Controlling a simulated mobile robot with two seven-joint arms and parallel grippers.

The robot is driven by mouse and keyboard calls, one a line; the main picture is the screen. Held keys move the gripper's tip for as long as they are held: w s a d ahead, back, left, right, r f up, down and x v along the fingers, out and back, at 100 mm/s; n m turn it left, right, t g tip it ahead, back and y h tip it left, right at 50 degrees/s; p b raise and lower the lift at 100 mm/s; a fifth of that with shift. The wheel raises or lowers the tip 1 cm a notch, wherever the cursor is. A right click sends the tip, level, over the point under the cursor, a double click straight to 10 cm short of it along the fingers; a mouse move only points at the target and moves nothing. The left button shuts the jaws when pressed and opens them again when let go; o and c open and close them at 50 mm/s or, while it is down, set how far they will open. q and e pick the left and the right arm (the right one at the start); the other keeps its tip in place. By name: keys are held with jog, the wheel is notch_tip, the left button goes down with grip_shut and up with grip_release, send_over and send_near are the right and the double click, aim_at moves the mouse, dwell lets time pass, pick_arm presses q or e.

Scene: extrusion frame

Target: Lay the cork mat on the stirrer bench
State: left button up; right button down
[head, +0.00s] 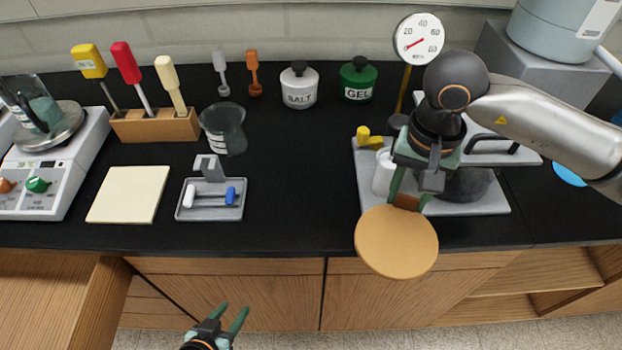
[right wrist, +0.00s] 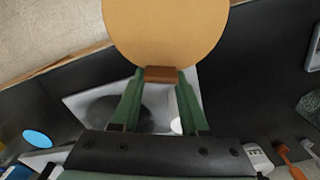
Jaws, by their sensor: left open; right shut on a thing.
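The cork mat (head: 396,245) is a round tan disc with a small brown tab at its edge. My right gripper (head: 408,198) is shut on that tab. In the right wrist view the mat (right wrist: 165,30) extends beyond the green fingers (right wrist: 161,76), with the tab between them. In the head view the mat overlaps the front edge of the black bench top (head: 300,205); its height above it is hard to tell. A white stirrer unit (head: 40,205) with knobs and a beaker stands at the far left. My left gripper (head: 231,312) is open and empty in front of the bench.
A grey plate with a white bottle (head: 383,175) and dark apparatus lies behind the mat. Salt (head: 299,88) and gel (head: 358,82) jars stand behind. The front middle is clear.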

jog(key=s+a+r+m+b, duration=0.2)
jog(key=a+m, duration=0.7)
jog(key=m, duration=0.1)
jog(key=s+a+r+m+b, duration=0.2)
jog(key=a+m, duration=0.6)
jog(key=m, duration=0.3)
jog(key=s+a+r+m+b, duration=0.2)
jog(key=a+m, duration=0.7)
jog(key=m, duration=0.1)
jog(key=p, duration=0.3)
send_over(309, 212)
jog(key=s, duration=0.1)
jog(key=shift+m, duration=0.3)
jog(key=f, duration=0.5)
jog(key=a+f, duration=0.1)
jog(key=f, duration=0.2)
jog(key=shift+f, duration=0.25)
jog(key=shift+w+d+f, duration=0.4)
jog(key=shift+d+f, duration=0.05)
jog(key=shift+f, duration=0.25)
notch_tip(309, 212, down, 2)
jog(key=shift+d+f+p, duration=0.1)
jog(key=shift+f+p, duration=0.1)
jog(key=shift+p, duration=0.15)
jog(key=shift+f, duration=0.4)
